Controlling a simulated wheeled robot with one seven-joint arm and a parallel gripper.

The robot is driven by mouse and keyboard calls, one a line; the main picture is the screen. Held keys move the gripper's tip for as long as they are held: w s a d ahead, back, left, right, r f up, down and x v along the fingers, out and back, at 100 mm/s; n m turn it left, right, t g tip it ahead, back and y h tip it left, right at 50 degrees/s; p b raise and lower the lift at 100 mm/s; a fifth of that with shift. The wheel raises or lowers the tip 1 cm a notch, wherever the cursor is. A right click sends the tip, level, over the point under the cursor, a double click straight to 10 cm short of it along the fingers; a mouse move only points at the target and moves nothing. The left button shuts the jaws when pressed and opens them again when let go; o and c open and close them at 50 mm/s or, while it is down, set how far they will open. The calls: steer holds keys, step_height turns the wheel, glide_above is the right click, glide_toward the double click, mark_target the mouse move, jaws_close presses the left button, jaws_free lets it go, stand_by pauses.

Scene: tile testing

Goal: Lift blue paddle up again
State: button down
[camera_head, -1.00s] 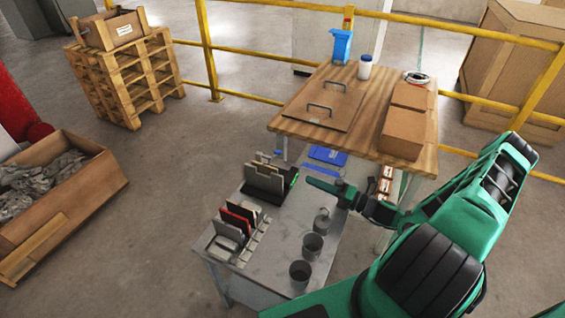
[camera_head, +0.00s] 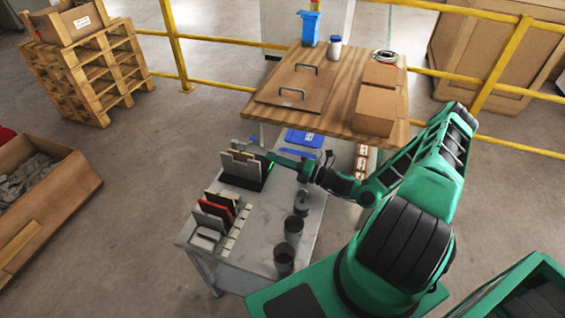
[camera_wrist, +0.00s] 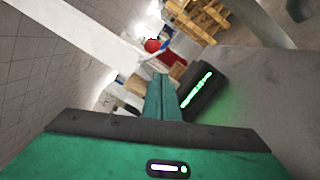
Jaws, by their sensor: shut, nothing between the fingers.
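I cannot tell which of these is the blue paddle. My gripper (camera_head: 271,157) is shut and empty, pointing left just in front of the blue strip, beside a dark tile holder (camera_head: 241,181).
Several tiles (camera_head: 216,212) stand in a rack on the bench's left. Grey cups (camera_head: 293,229) stand along its right side. A raised wooden table (camera_head: 341,101) with brown boxes (camera_head: 375,108) is just behind. A yellow railing (camera_head: 215,84) runs beyond.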

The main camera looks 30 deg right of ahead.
mark_target(245, 145)
steer(key=x, duration=0.3)
steer(key=shift+w+a, duration=0.15)
steer(key=w, duration=0.1)
steer(key=w+r, duration=0.1)
steer(key=w, duration=0.1)
steer(key=shift+w+r, duration=0.2)
steer(key=shift+w, duration=0.3)
steer(key=shift+r+n, duration=0.1)
steer(key=shift+n, duration=0.2)
